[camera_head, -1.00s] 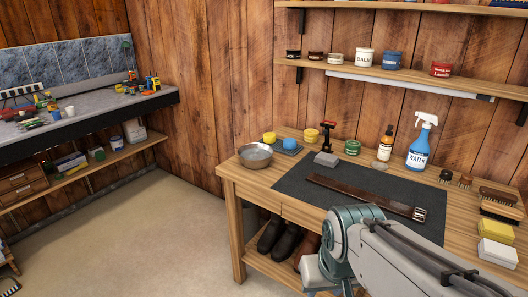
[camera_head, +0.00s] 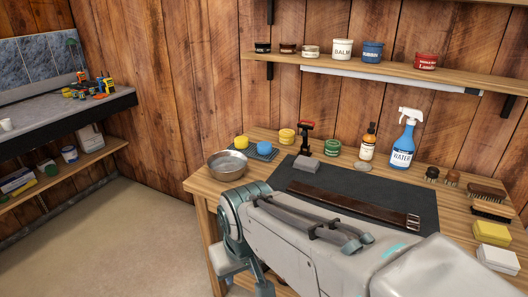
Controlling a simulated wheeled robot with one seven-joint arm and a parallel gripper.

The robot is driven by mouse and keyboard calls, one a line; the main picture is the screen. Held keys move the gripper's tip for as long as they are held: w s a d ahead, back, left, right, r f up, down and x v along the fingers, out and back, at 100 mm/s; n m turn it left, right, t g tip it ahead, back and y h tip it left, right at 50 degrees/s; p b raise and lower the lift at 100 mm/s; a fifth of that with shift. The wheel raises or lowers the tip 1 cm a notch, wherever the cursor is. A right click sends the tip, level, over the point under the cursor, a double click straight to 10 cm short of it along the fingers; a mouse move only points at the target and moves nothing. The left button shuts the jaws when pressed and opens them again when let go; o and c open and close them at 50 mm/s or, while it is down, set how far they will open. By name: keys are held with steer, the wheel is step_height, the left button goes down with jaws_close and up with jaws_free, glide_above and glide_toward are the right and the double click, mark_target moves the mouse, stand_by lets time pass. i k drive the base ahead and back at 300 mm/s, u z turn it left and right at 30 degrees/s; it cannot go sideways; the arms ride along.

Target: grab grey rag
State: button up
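A small light-grey folded-looking piece (camera_head: 306,163) lies at the back edge of the dark mat on the wooden workbench. It may be the grey rag, but it is too small to be sure. A blue-grey flat piece (camera_head: 264,153), with a blue round item on it, lies to its left, behind the metal bowl. My arm reaches across the front of the bench from the lower right, with its teal joint in front of the bowl. My gripper's fingers do not show; the arm's end runs down out of view.
The dark mat (camera_head: 400,202) carries a brown leather strap (camera_head: 350,205). A metal bowl (camera_head: 226,165) stands at the bench's left corner. A spray bottle (camera_head: 404,145), brushes (camera_head: 486,200) and a yellow sponge (camera_head: 490,233) stand right. A shelf (camera_head: 400,70) with jars hangs above. The floor at left is clear.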

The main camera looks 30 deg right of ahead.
mark_target(304, 163)
steer(key=z, duration=0.3)
steer(key=i, duration=0.75)
steer(key=z, duration=0.85)
steer(key=i, duration=0.3)
steer(key=z, duration=0.3)
